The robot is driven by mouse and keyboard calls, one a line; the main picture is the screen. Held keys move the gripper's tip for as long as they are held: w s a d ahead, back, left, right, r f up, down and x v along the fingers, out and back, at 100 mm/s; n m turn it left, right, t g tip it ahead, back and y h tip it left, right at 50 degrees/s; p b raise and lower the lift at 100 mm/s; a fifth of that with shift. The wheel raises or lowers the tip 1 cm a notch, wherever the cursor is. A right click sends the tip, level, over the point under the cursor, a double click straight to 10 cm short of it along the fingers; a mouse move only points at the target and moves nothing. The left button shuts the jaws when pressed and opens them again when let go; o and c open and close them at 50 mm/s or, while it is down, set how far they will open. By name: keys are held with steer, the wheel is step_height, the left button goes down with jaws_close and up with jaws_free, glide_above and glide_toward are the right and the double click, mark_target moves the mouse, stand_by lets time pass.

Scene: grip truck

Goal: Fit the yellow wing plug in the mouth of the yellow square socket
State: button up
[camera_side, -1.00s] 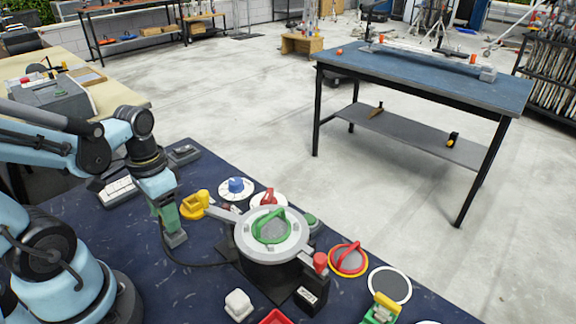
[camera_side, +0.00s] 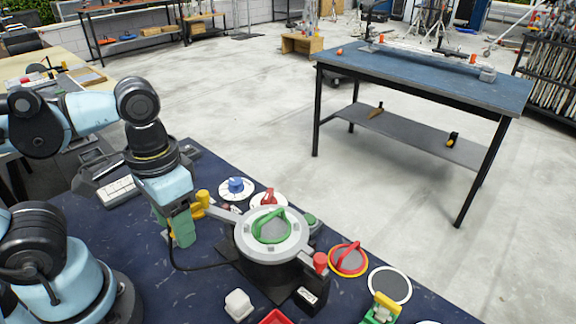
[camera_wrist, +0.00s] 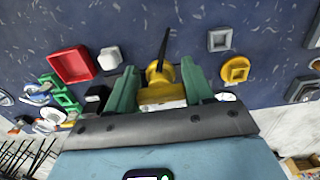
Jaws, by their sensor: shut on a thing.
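In the wrist view a yellow piece, which I take for the wing plug (camera_wrist: 160,92), sits between the two green fingers of my gripper (camera_wrist: 160,88), which is shut on it. Its lower side is hidden. In the side view my gripper (camera_side: 182,228) hangs low over the table at the left. A yellow shape (camera_side: 202,198) shows beside it, partly covered; I cannot tell whether it is the plug.
A round grey fixture with a green-handled lid (camera_side: 271,226) stands right of my gripper. A red square socket (camera_wrist: 72,65) and a white block (camera_wrist: 110,57) lie left of the fingers. A pale square socket (camera_wrist: 220,40) lies near the yellow one.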

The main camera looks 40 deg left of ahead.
steer(key=r, duration=0.5)
steer(key=shift+w+r, duration=0.1)
steer(key=shift+w, duration=0.1)
steer(key=w+a, duration=0.4)
steer(key=a, duration=0.1)
steer(key=w+a, duration=0.3)
steer(key=shift+w+a+r, duration=0.1)
steer(key=shift+a+r, duration=0.15)
steer(key=shift+r, duration=0.05)
steer(key=w+a, duration=0.3)
steer(key=a, duration=0.5)
steer(key=shift+s+d+f, duration=0.1)
steer(key=shift+f, duration=2.05)
steer(key=shift+s+d+f, duration=0.1)
steer(key=shift+d+f, duration=0.05)
steer(key=shift+f, duration=1.95)
steer(key=shift+s+d+f, duration=0.1)
steer(key=shift+f, duration=2.05)
steer(key=shift+f, duration=0.75)
steer(key=shift+f, duration=0.3)
steer(key=shift+f, duration=0.45)
steer(key=o, duration=1.5)
